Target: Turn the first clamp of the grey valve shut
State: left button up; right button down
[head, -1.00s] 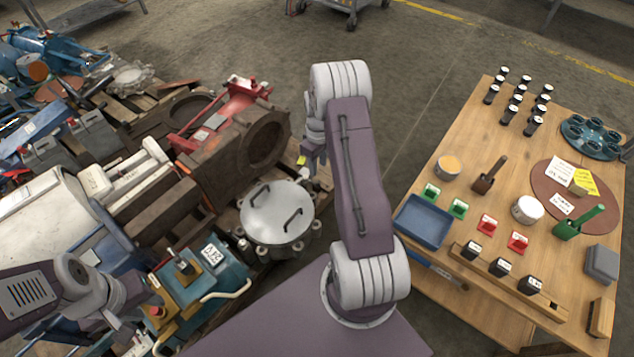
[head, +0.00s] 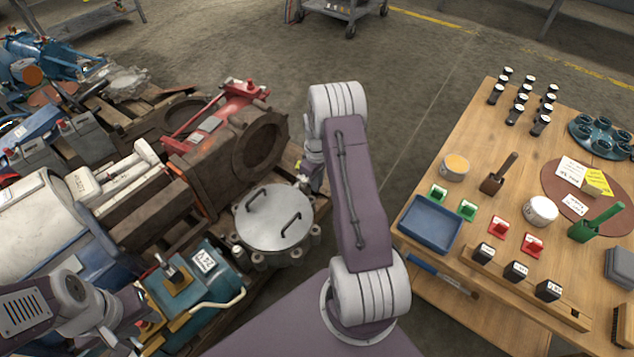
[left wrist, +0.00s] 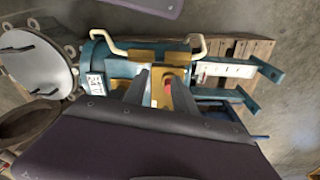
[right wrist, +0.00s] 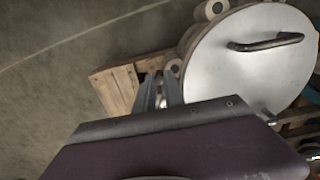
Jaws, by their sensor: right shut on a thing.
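The grey valve has a round metal lid (head: 272,218) with two dark bar handles and several clamps around its rim. It also shows in the right wrist view (right wrist: 225,65). My right gripper (right wrist: 160,88) is at the rim, shut on a small pale clamp (right wrist: 158,92) that its fingers partly hide. In the head view my right arm partly covers that spot. My left gripper (left wrist: 158,82) is open, its fingers apart above a blue-green machine (left wrist: 120,70). A red-tipped part shows by the right-hand finger; I see no grip on it.
A rusty brown flanged housing (head: 260,150) and a red part (head: 235,95) stand behind the valve. White cylinders and other machine parts crowd the pallets at left. A wooden table (head: 440,225) with a blue tray (head: 430,224) and small items stands at right. Bare floor lies between.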

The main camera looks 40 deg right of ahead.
jog(key=shift+a+r+m+p, duration=0.2)
jog(key=shift+m+p, duration=0.1)
jog(key=shift+p, duration=0.4)
jog(key=a+m+p, duration=0.1)
jog(key=m+p, duration=0.1)
jog(key=a+m+p, duration=0.1)
jog(key=m+p, duration=0.2)
jog(key=a+m+p, duration=0.1)
jog(key=m+p, duration=0.1)
jog(key=p, duration=0.1)
jog(key=shift+w+a+m, duration=0.15)
jog(key=shift+a+m, duration=0.05)
jog(key=shift+m, duration=0.1)
jog(key=shift+w+a+m+p, duration=0.25)
jog(key=shift+a+m+p, duration=0.15)
jog(key=shift+m, duration=0.5)
jog(key=m, duration=0.1)
jog(key=a+m+p, duration=0.1)
jog(key=shift+w+f+m, duration=0.15)
jog(key=shift+w+m, duration=0.15)
jog(key=shift+w, duration=0.1)
jog(key=m, duration=0.1)
jog(key=w+m, duration=0.1)
jog(key=m, duration=0.1)
jog(key=shift+w+a, duration=0.15)
jog(key=shift+a, duration=0.2)
jog(key=shift+w+a+m, duration=0.15)
jog(key=shift+w+m, duration=0.3)
jog(key=shift+m, duration=0.65)
